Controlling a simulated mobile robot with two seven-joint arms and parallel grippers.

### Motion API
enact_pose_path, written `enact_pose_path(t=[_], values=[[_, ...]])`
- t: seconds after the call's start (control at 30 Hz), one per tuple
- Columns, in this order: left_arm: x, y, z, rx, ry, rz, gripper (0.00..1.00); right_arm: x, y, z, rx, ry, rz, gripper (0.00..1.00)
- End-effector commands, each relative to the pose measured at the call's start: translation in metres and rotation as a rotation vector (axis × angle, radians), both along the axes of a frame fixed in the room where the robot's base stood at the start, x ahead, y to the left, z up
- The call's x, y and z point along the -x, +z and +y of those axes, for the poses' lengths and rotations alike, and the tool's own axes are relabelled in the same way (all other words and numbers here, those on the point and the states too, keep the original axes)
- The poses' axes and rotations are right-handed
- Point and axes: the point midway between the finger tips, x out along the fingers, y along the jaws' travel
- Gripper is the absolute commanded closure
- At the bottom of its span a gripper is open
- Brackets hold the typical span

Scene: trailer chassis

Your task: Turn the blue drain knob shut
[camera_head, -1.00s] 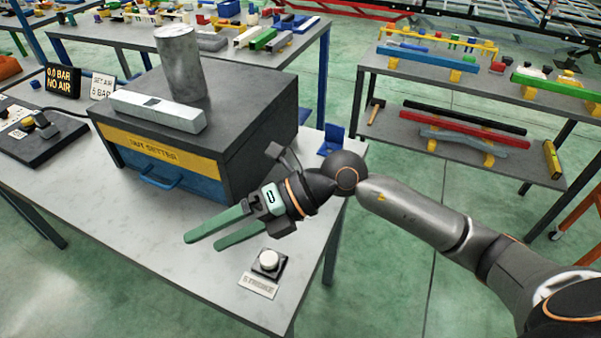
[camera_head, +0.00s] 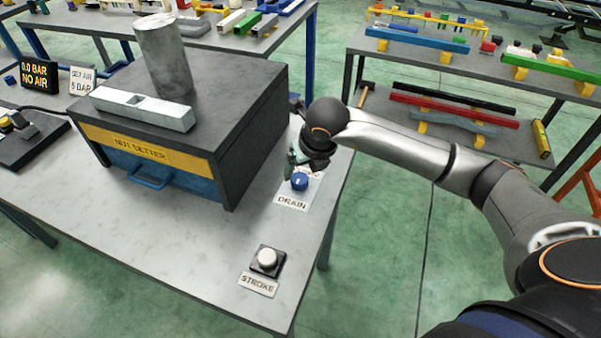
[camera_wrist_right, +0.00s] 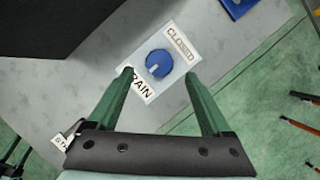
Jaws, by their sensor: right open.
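The blue drain knob (camera_head: 299,181) sits on a white plate marked DRAIN (camera_head: 291,204) near the right edge of the grey bench. In the right wrist view the knob (camera_wrist_right: 160,62) is round, with a white mark on its lower-left part. A CLOSED label (camera_wrist_right: 180,43) lies on its upper-right side. My right gripper (camera_wrist_right: 159,74) is open, its green fingers spread to either side of the knob in that view; I cannot tell their height above it. In the head view my right gripper (camera_head: 296,159) is just behind the knob, partly hidden by its wrist. My left gripper is not in view.
The dark nut setter box (camera_head: 190,120) stands left of the knob, close to my right gripper. The STROKE button (camera_head: 267,259) is in front. A display (camera_head: 38,74) reads 0.0 BAR, NO AIR. The bench top between box and button is clear.

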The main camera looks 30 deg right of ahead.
Motion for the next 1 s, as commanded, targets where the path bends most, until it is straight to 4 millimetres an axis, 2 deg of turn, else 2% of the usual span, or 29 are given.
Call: enact_pose_path(t=[0.1, 0.3, 0.7, 1.0], values=[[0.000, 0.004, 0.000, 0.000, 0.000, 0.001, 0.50, -0.008, -0.021, 0.000, -0.001, -0.001, 0.004, 0.17], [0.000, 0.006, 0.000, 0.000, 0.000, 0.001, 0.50, -0.017, -0.041, 0.000, -0.001, 0.001, 0.001, 0.17], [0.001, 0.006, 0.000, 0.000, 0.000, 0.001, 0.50, -0.019, -0.047, 0.000, -0.001, 0.003, 0.000, 0.18], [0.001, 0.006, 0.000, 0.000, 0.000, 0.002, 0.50, -0.019, -0.047, -0.001, -0.001, 0.002, 0.000, 0.51]])
